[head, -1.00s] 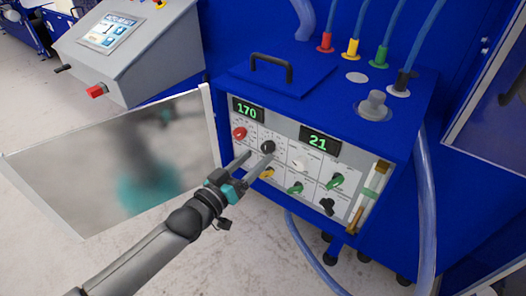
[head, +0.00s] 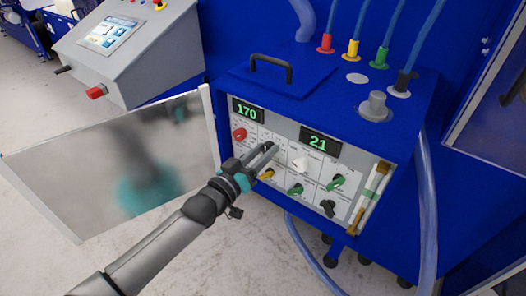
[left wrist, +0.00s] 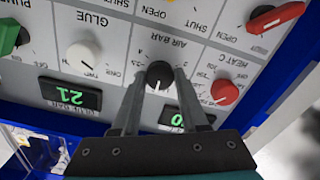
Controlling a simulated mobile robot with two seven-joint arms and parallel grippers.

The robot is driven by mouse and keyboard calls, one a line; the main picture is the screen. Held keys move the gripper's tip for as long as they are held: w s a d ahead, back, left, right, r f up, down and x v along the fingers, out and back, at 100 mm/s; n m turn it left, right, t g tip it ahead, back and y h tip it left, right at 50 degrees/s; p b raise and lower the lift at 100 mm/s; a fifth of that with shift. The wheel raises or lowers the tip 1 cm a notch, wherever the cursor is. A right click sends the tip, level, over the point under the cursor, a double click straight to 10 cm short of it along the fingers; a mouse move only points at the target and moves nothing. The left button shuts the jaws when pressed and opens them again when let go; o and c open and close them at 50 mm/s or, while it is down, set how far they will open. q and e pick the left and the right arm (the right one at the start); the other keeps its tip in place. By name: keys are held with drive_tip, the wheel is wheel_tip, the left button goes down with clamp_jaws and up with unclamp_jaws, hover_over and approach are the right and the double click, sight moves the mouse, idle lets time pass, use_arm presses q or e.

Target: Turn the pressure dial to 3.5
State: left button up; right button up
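The pressure dial is the black knob labelled AIR BAR (left wrist: 159,72) on the machine's white control panel, shown upside down in the left wrist view. In the head view the dial (head: 267,146) is partly covered by my fingers. My left gripper (left wrist: 162,80) has one finger on each side of the knob, with the tips close against it. In the head view the left gripper (head: 266,154) reaches the panel from the lower left, its fingers close together. The dial's exact pointer reading is hard to make out. My right gripper is not in view.
Around the dial are a red heat knob (left wrist: 225,92), a white glue knob (left wrist: 84,57), and yellow and green valve handles. Displays read 170 (head: 248,110) and 21 (head: 320,143). An open panel door (head: 100,165) stands left of my arm.

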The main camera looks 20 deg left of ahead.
use_arm(q)
clamp_jaws()
drive_tip(key=shift+m, duration=0.3)
drive_tip(key=m+p, duration=0.1)
drive_tip(key=m, duration=0.1)
drive_tip(key=shift+m+p, duration=0.3)
drive_tip(key=shift+p, duration=0.1)
drive_tip(key=m+p, duration=0.1)
drive_tip(key=m, duration=0.2)
drive_tip(key=shift+d+m, duration=0.1)
drive_tip(key=shift+m, duration=0.3)
drive_tip(key=m+p, duration=0.1)
drive_tip(key=m, duration=0.9)
drive_tip(key=shift+s+f, duration=0.1)
drive_tip(key=shift+m, duration=0.5)
drive_tip(key=o, duration=0.5)
unclamp_jaws()
